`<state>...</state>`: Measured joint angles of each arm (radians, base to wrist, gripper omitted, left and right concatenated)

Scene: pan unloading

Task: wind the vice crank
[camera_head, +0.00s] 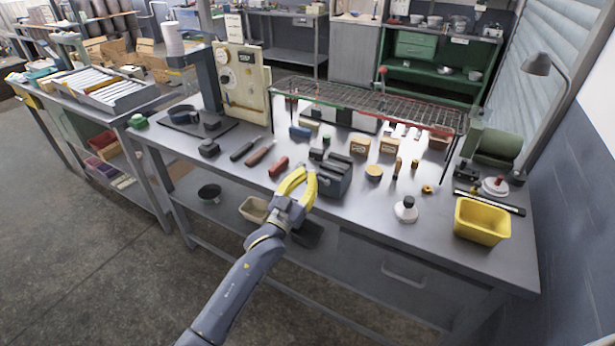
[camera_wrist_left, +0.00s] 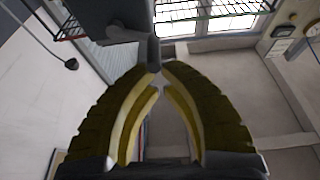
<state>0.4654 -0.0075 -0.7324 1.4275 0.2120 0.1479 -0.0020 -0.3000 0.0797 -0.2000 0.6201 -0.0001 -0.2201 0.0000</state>
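The dark grey vice (camera_head: 334,180) stands at the front edge of the workbench, near its middle. My left gripper (camera_head: 306,173), with yellow fingers, is at the vice's left front side. In the left wrist view the fingertips (camera_wrist_left: 158,69) come close together around the lower end of a grey bar, which looks like the crank handle (camera_wrist_left: 154,50). The vice body (camera_wrist_left: 108,28) shows dark at the upper left there. In the head view the fingers hide the crank. My right gripper is in neither view.
A red-handled tool (camera_head: 278,166) lies just left of the gripper on the workbench (camera_head: 440,205). A wire rack (camera_head: 370,103) stands behind the vice. The bench front between vice and bottle is clear.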

